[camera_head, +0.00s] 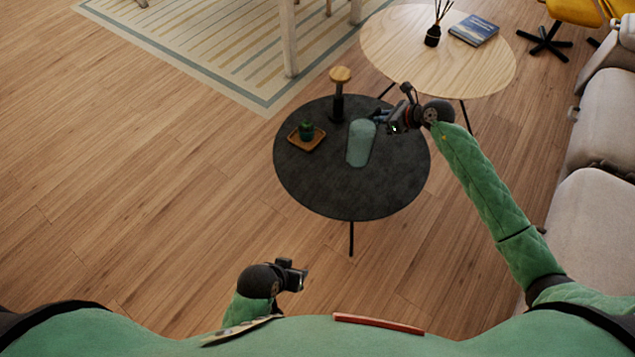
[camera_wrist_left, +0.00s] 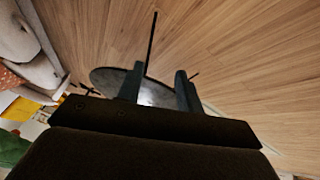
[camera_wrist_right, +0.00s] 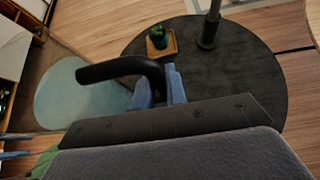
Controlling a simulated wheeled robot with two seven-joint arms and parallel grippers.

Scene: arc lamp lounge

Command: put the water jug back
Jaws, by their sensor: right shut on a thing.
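The water jug (camera_head: 361,143), pale teal with a rounded body, is over the dark round table (camera_head: 300,185), near its middle. I cannot tell whether its base touches the tabletop. My right gripper (camera_head: 383,119) is at the jug's upper right. In the right wrist view its fingers (camera_wrist_right: 160,88) are shut on the jug's dark curved handle (camera_wrist_right: 115,68), and the jug's body (camera_wrist_right: 70,100) shows at the left. My left gripper (camera_head: 303,274) is low in front of me, away from the table. Its fingers (camera_wrist_left: 158,90) are apart and empty.
A small plant (camera_head: 306,129) on a square wooden tray (camera_head: 306,145) stands left of the jug. A dark post with a wooden top (camera_head: 340,75) stands behind it. A light wooden table (camera_head: 405,45) holds a book (camera_head: 474,30) and reed diffuser (camera_head: 433,36). A pale sofa (camera_head: 600,130) is right.

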